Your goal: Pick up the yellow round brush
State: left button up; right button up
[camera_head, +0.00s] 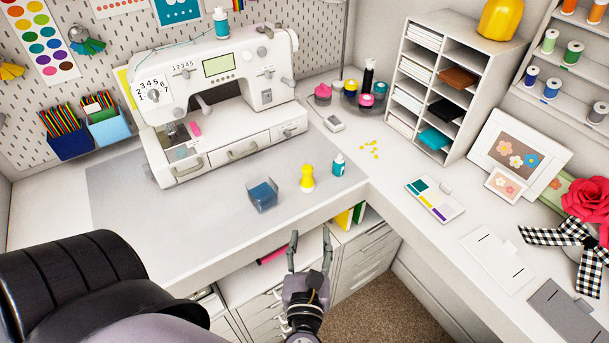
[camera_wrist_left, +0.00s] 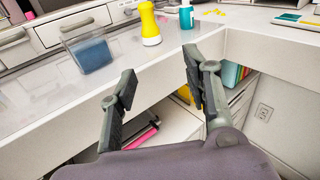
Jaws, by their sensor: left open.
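The yellow round brush (camera_head: 307,179) stands upright on the desk near its front edge, between a small clear box and a teal bottle. In the left wrist view the brush (camera_wrist_left: 149,24) shows at the top, with a yellow body and a pale band near its base. My left gripper (camera_head: 309,250) is open and empty, in front of the desk edge and short of the brush. Its two fingers (camera_wrist_left: 158,82) are spread apart in the left wrist view, with the brush beyond them. My right gripper is not in view.
The clear box with blue contents (camera_head: 263,195) stands left of the brush, and the teal bottle (camera_head: 338,166) close to its right. The white sewing machine (camera_head: 215,75) stands behind. The desk front edge (camera_wrist_left: 175,75) lies between gripper and brush. Open shelves (camera_head: 265,272) are below.

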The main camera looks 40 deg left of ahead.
aim_at(307, 177)
pick_arm(q)
jog(key=shift+m+y, duration=0.3)
jog(key=shift+y, duration=0.1)
jog(key=w+a+r, duration=0.1)
jog(key=w+a, duration=0.1)
jog(key=w, duration=0.1)
jog(key=w+a+r+p, duration=0.1)
jog(key=w+a, duration=0.1)
jog(key=w, duration=0.1)
jog(key=w+a+r, duration=0.1)
jog(key=w+a, duration=0.2)
jog(key=shift+w+r+p, duration=0.2)
jog(key=shift+w+p, duration=0.1)
jog(key=shift+p, duration=0.05)
jog(key=shift+f+x, duration=0.2)
jog(key=shift+x, duration=1.3)
jog(key=shift+f+x, duration=0.15)
jog(key=shift+x, duration=1.35)
jog(key=shift+s+a, duration=0.1)
jog(key=shift+s, duration=0.05)
jog(key=shift+r, duration=0.1)
jog(key=shift+c, duration=0.2)
jog(key=shift+c, duration=0.6)
jog(key=c, duration=0.9)
